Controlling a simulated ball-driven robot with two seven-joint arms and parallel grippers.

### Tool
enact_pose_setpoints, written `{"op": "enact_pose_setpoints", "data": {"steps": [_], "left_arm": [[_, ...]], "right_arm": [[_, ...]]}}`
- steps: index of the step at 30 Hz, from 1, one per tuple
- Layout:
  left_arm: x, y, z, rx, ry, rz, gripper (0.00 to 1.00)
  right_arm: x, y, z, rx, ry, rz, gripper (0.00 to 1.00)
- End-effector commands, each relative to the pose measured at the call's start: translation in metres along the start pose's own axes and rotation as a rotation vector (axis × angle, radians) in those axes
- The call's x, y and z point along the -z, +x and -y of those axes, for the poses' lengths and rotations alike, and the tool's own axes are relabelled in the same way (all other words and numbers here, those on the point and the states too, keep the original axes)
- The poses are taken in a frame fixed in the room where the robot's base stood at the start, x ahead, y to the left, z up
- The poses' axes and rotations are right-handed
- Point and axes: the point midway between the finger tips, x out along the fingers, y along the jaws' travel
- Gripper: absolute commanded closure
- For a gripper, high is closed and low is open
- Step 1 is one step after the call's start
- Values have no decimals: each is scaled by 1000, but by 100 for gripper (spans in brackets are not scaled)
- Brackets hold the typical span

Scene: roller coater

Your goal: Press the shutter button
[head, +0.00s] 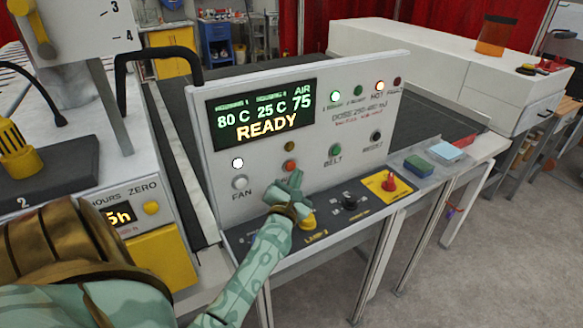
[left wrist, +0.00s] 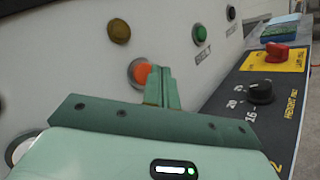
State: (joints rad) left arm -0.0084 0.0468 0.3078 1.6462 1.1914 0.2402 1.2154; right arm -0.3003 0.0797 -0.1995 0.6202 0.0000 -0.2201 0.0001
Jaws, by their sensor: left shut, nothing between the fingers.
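A round orange button (head: 290,166) sits on the white upright control panel (head: 226,172), below a dark amber lamp (head: 289,146). It also shows in the left wrist view as an orange button (left wrist: 141,72) in a pale ring. Its label is hidden behind my gripper, so I cannot read whether it says shutter. My left gripper (head: 297,175) is shut and empty, just in front of the panel. In the left wrist view its closed fingertips (left wrist: 160,72) overlap the button's right edge; I cannot tell whether they touch it. My right gripper is not in view.
The display (head: 262,115) reads READY. A FAN button (head: 240,182), a green BELT button (head: 336,150) and a RESET button (head: 376,137) flank the orange one. A yellow knob, a black dial (head: 350,201) and a red switch (head: 389,182) stand on the ledge below.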

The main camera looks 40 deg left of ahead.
Motion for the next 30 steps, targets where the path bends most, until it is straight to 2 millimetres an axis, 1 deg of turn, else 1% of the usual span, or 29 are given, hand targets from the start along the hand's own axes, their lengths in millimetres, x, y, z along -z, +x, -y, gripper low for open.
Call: {"op": "enact_pose_setpoints", "data": {"steps": [11,18,30], "left_arm": [[0,1,-1,0,0,0,100],[3,6,-5,0,0,1,100],[4,6,-5,0,0,0,100]], "right_arm": [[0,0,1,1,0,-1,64],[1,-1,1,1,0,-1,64],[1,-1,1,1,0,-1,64]]}}
